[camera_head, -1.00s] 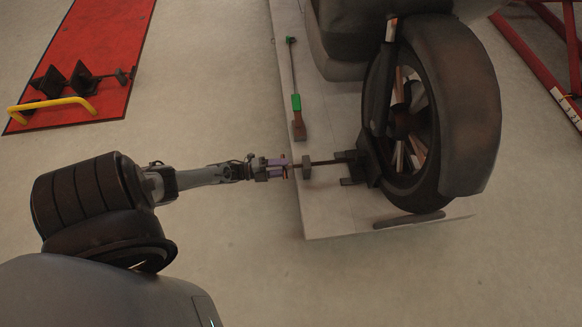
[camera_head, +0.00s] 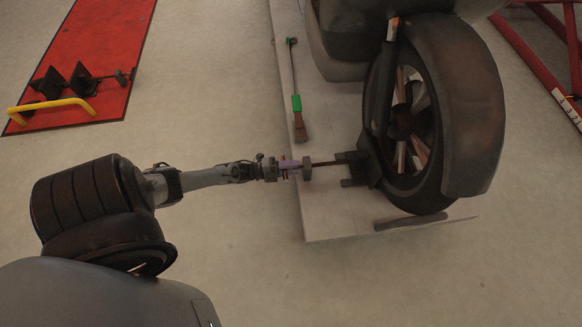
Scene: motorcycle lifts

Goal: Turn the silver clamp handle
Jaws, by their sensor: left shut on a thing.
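The silver clamp handle (camera_head: 307,167) sits at the outer end of a dark screw rod (camera_head: 328,162), which runs right to the wheel clamp (camera_head: 361,168) beside the motorcycle's wheel (camera_head: 411,120). My left gripper (camera_head: 296,168) reaches in from the left at the lift's left edge. Its fingers are shut at the handle and partly cover it. The contact itself is small and hard to make out. My right gripper is not in view.
The motorcycle stands on the pale lift platform (camera_head: 340,215). A green-and-brown lever (camera_head: 297,104) lies on the platform above my gripper. A red lift (camera_head: 105,50) with a yellow bar (camera_head: 52,103) is at the upper left. The floor between is clear.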

